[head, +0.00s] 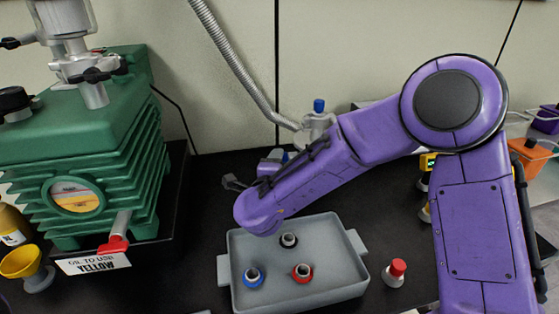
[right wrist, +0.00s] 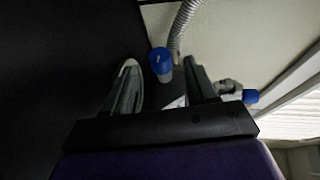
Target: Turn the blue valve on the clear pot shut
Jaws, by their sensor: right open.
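The clear pot (head: 317,126) stands at the back against the wall, partly hidden by my right arm, with a blue knob (head: 319,105) upright on top. A second small blue part (head: 285,156) shows low beside it. In the right wrist view a blue cap (right wrist: 160,61) with a pale body lies between the open fingers of my right gripper (right wrist: 162,74), apart from both as far as I can tell. Another blue knob (right wrist: 250,96) on a grey fitting is outside the right finger. In the head view my forearm hides most of this gripper. My left gripper is not in view.
A ribbed hose (head: 240,70) comes down the wall to the pot. A grey tray (head: 243,299) with several coloured-ringed pieces lies below my arm.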

